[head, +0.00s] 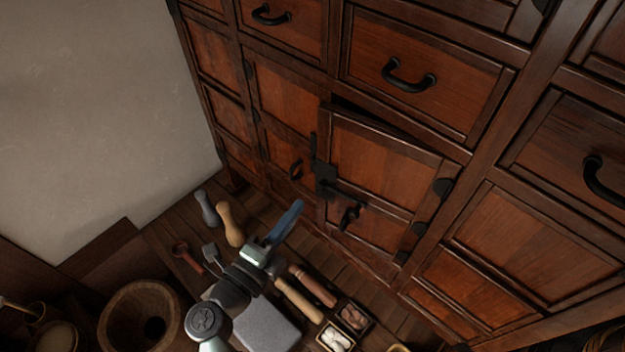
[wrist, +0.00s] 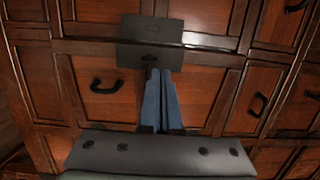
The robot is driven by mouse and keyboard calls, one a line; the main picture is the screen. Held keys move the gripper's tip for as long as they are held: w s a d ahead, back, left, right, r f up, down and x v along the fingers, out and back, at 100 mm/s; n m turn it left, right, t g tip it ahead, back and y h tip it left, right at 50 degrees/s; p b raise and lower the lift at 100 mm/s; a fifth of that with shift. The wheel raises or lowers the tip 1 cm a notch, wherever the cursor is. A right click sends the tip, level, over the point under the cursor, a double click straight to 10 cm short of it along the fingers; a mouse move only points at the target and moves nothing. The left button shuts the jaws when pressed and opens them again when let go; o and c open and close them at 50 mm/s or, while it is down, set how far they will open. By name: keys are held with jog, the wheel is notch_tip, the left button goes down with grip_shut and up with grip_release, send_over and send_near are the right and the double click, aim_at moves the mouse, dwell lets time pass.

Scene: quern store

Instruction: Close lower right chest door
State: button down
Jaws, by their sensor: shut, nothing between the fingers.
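The wooden chest's lower door (head: 380,160) stands slightly ajar in the head view, with a dark gap along its top edge. Its black hinges (head: 443,187) are on the right side. A black latch plate (head: 326,176) is on its left edge, and a black handle (head: 349,215) hangs below. My gripper (head: 297,207) has blue fingers pressed together, empty, in front and to the left of the door's lower left part. In the wrist view the shut fingers (wrist: 160,72) point at a dark plate (wrist: 150,42) on the chest front; I cannot tell whether they touch.
Below the chest, a wooden surface holds dark and light pestle-like tools (head: 230,224), wooden-handled tools (head: 299,300) and small boxes (head: 352,317). A wooden bowl (head: 150,315) stands at lower left. Drawers with black handles (head: 408,76) are above the door. A bare wall (head: 90,110) is left.

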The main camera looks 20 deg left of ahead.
aim_at(321, 172)
jog(key=w, duration=0.5)
jog(key=w+d, duration=0.1)
jog(key=w, duration=0.1)
jog(key=shift+w, duration=0.2)
jog(key=w, duration=0.1)
jog(key=w+m+h+b, duration=0.1)
jog(key=w, duration=0.1)
jog(key=w+h, duration=0.1)
jog(key=shift+w+d+b, duration=0.25)
jog(key=shift+d+b, duration=0.05)
jog(key=shift+b, duration=0.05)
jog(key=shift+r, duration=0.25)
